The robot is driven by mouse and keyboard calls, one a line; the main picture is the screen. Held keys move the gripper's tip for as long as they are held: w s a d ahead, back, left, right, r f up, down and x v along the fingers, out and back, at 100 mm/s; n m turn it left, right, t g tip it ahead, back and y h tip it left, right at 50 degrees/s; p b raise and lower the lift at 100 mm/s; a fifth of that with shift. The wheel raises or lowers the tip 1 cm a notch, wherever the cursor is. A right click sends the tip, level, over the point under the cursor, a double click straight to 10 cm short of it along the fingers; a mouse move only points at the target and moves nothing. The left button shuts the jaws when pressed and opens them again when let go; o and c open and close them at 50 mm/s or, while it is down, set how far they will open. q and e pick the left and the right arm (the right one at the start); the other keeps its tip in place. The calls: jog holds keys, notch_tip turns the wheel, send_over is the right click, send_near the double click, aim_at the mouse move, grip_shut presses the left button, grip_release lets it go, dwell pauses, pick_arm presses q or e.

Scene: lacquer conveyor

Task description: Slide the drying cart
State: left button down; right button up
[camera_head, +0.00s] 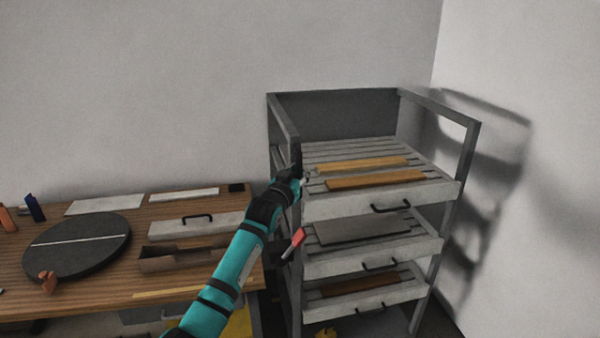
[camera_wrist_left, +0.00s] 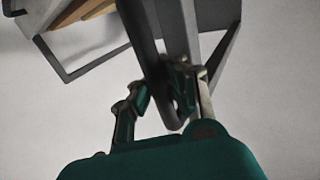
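The drying cart (camera_head: 449,195) is a grey metal frame with several pull-out slatted shelves, standing right of the workbench against the wall. My left gripper (camera_head: 297,178) is at the cart's left front upright, near the top shelf. In the left wrist view, the fingers (camera_wrist_left: 160,95) lie on both sides of a grey bar of the cart (camera_wrist_left: 148,50) and appear to touch it. The bar's rounded end shows between the fingers. Part of the contact is hidden in the head view. My right gripper is out of view.
Wooden boards (camera_head: 375,181) lie on the top shelf and a grey panel (camera_head: 362,229) on the middle one. The wooden workbench (camera_head: 30,278) at left holds a dark round turntable (camera_head: 78,258) and trays. A wall stands close right of the cart.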

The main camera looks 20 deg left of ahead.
pick_arm(q)
jog(key=shift+f, duration=0.5)
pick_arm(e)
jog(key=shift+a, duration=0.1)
pick_arm(q)
jog(key=c, duration=2)
grip_release()
jog(key=o, duration=0.4)
jog(key=shift+s+a+r, duration=0.2)
jog(key=shift+s+r, duration=0.2)
jog(key=shift+s, duration=0.1)
jog(key=shift+o, duration=1.3)
jog(key=shift+s+r, duration=0.2)
jog(key=shift+o, duration=0.5)
jog(key=shift+a, duration=0.1)
jog(key=shift+w, duration=0.1)
jog(key=shift+w+f, duration=0.1)
jog(key=shift+w, duration=0.1)
jog(key=s, duration=1.2)
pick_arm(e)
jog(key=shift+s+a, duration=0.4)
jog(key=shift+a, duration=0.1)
